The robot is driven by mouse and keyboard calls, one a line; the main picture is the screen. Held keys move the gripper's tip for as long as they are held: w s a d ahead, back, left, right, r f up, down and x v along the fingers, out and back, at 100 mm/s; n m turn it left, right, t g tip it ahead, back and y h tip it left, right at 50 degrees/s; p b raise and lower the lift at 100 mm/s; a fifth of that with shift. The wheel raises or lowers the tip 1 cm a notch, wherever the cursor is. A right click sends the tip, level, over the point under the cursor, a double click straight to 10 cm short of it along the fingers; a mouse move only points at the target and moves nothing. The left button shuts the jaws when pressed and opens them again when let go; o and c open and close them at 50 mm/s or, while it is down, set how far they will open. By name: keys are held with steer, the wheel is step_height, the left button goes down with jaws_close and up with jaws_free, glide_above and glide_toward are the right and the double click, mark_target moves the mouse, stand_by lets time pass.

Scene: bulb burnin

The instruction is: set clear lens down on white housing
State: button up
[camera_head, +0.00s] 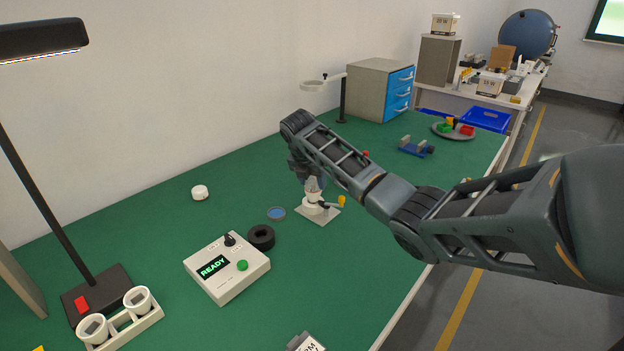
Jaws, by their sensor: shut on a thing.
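My gripper (307,178) is at the end of my arm, pointing down near the middle of the green bench. It is shut on the clear lens (313,187), a small pale, translucent piece. The white housing (315,209) stands upright on a flat light plate (321,216) directly below. The lens is right over the housing's top; I cannot tell whether they touch. My gripper and wrist hide part of the lens, and the fingers are small and dark here.
A yellow-knobbed lever (341,200) sticks out right of the housing. A blue-topped disc (276,213), a black ring (261,237) and a control box reading READY (227,267) lie to the left. A white round cap (200,192) stands farther left, with clear green mat around it.

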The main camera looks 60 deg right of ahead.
steer(key=o, duration=1.1)
steer(key=v, duration=0.7)
steer(key=shift+a+r+b, duration=0.15)
steer(key=shift+r+b, duration=0.2)
